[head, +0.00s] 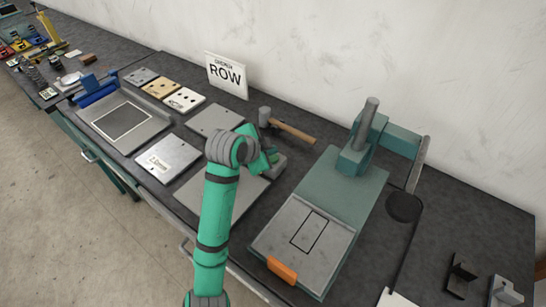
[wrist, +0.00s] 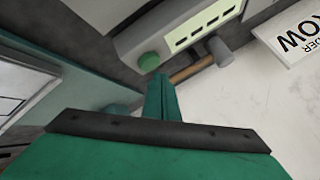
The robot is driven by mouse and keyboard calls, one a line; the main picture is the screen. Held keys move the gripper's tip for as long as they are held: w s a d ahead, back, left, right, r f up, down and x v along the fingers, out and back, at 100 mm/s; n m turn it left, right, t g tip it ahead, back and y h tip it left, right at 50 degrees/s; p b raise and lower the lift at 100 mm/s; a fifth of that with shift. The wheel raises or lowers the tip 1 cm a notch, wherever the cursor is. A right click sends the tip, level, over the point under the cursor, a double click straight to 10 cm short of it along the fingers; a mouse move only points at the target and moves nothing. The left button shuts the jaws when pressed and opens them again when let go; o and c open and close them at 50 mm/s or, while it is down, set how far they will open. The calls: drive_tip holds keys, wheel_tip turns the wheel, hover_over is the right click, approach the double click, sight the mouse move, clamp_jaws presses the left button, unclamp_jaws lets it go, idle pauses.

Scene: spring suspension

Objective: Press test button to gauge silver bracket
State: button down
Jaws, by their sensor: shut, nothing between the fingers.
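In the wrist view, a round green button (wrist: 149,61) sits on a grey device with a pale panel (wrist: 195,28). My gripper (wrist: 160,82) is shut and empty, with its tips close to the button in the picture. I cannot tell whether they touch. In the head view, my gripper (head: 268,162) is over the middle of the bench and largely hides the device. A silver-grey bracket (head: 506,292) stands at the lower right edge of the head view, beside a black bracket (head: 461,275). Both are far to the right of my gripper.
A teal press (head: 340,185) with an outlined plate and orange front tab stands right of my gripper. A hammer (head: 292,132) lies behind. A sign reading ROW (head: 227,75) leans at the wall. Flat plates (head: 168,158) and a blue-handled fixture (head: 125,120) lie left.

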drive_tip(key=shift+f, duration=0.15)
idle(0.7)
drive_tip(key=shift+f, duration=0.3)
drive_tip(key=shift+f, duration=0.5)
idle(0.9)
drive_tip(key=shift+r, duration=0.95)
drive_tip(key=shift+r, duration=2.5)
